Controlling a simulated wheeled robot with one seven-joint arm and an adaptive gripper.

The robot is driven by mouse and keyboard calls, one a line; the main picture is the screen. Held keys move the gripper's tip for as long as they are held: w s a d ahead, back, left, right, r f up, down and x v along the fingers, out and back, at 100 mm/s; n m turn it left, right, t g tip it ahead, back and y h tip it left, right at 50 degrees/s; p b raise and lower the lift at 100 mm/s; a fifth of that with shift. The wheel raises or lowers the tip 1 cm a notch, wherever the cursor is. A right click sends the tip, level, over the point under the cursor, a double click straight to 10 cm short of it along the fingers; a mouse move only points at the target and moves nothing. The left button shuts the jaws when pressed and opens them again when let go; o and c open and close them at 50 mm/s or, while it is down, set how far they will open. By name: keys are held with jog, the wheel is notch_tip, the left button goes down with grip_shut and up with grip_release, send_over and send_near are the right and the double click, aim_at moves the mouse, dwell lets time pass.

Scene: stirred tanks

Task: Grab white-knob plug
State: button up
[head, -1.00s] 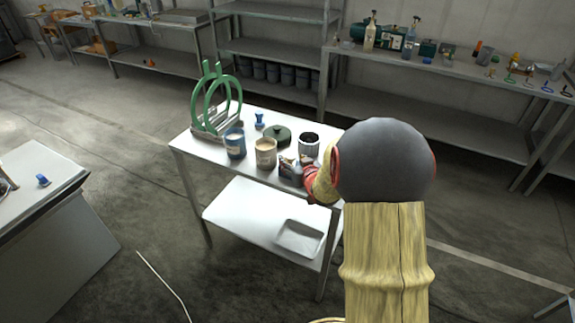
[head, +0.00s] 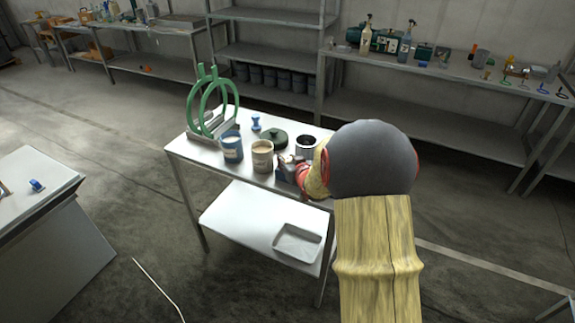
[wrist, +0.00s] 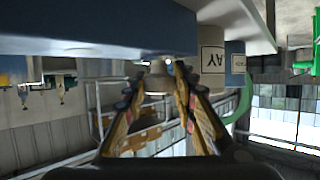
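In the wrist view, which shows the scene upside down, a pale grey-white knob (wrist: 157,82) sits between my two fingertips, against a blue block (wrist: 75,35). It looks like the white-knob plug. My gripper (wrist: 159,88) has a finger on each side of it. Whether the fingers touch the knob is too small to tell. In the head view, my gripper is at the front right of the white table (head: 190,150), beside a small dark block (head: 284,174). My arm hides part of that area, and the plug is not clear there.
A green ring stand (head: 212,105) is at the table's far left. A tray (head: 298,243) lies on the lower shelf.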

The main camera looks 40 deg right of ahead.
grip_shut()
